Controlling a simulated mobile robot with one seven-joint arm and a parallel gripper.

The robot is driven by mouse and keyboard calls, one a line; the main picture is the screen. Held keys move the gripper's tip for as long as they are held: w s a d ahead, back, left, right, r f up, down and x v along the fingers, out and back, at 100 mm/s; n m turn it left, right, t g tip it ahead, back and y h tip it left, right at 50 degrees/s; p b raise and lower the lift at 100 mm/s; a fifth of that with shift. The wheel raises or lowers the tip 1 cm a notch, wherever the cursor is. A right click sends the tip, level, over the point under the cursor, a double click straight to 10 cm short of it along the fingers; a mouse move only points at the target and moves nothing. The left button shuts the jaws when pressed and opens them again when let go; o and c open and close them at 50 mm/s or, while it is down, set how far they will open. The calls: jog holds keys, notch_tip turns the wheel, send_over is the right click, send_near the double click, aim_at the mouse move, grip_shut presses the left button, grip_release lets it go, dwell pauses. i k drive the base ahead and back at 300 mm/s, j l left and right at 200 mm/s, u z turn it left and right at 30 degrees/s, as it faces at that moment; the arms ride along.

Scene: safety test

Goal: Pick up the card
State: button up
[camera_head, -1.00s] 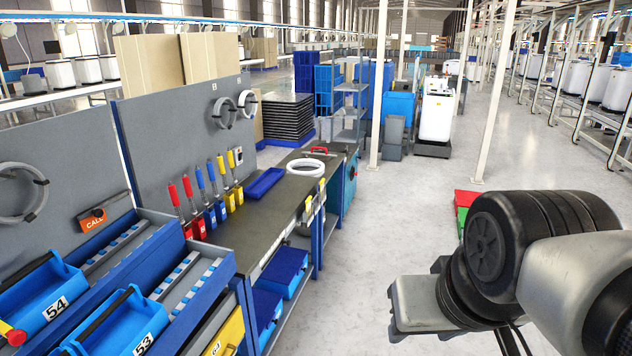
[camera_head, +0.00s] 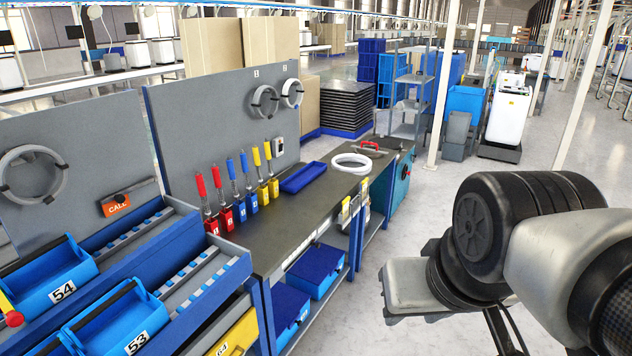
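No object is clearly identifiable as the card. Small white-and-yellow tags (camera_head: 346,211) hang on the front edge of the workbench (camera_head: 262,238), and an orange CALL label (camera_head: 117,204) is on the grey back panel at left. A small white plate (camera_head: 278,146) is on the panel above the tools; I cannot tell whether any of these is the card. My arm fills the lower right, with black ringed joints and grey links. It is in front of the floor, right of the bench. My gripper's fingers do not show.
Blue bins (camera_head: 62,288) numbered 54 and 53 stand at lower left. Red, blue and yellow tools (camera_head: 240,192), a blue tray (camera_head: 303,177) and a white ring (camera_head: 352,163) are on the bench. A white pole (camera_head: 440,100) stands beyond. Floor (camera_head: 400,225) between bench and arm is clear.

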aim_at(346, 209)
jog(key=i+l+u, duration=0.2)
jog(key=u, duration=0.25)
jog(key=i+l+u, duration=0.3)
jog(key=u, duration=0.15)
jog(key=i+l+u, duration=0.1)
jog(key=l, duration=0.25)
jog(key=i+l+u, duration=0.15)
jog(key=i+l, duration=0.15)
jog(key=i+l+u, duration=0.1)
jog(key=l, duration=0.35)
jog(key=i+l, duration=0.15)
jog(key=l, duration=0.2)
jog(key=i+l, duration=0.2)
jog(key=l, duration=0.2)
jog(key=i+l, duration=0.15)
jog(key=l, duration=0.2)
jog(key=i+l, duration=0.2)
jog(key=l, duration=0.15)
jog(key=i+l+u, duration=0.1)
jog(key=l, duration=0.3)
jog(key=i+l, duration=0.2)
jog(key=l, duration=0.15)
jog(key=i+l, duration=0.15)
jog(key=l, duration=0.25)
jog(key=i+l, duration=0.15)
jog(key=l, duration=0.2)
